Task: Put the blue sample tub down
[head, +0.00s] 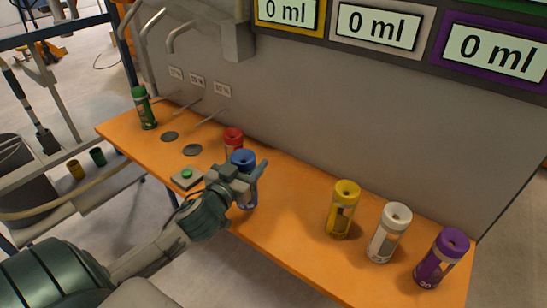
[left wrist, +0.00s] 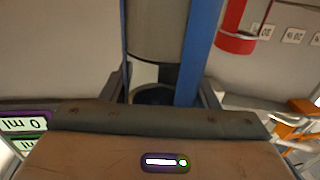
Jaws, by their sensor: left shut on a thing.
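The blue sample tub (head: 243,158) has a blue lid and a clear, blue-edged body. It is upright over the front part of the orange bench (head: 285,240). My left gripper (head: 256,176) is shut around its body, below the lid. I cannot tell whether the tub's base touches the bench. In the left wrist view the tub's blue strip (left wrist: 199,50) and grey body fill the middle, close between the fingers. My right gripper is not in view.
A red tub (head: 233,138) stands close behind the blue one. Yellow (head: 343,210), white (head: 389,234) and purple (head: 440,259) tubs stand at right, a green tub (head: 144,108) at far left. A green-button box (head: 187,178) sits left of my gripper. Bench between blue and yellow is clear.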

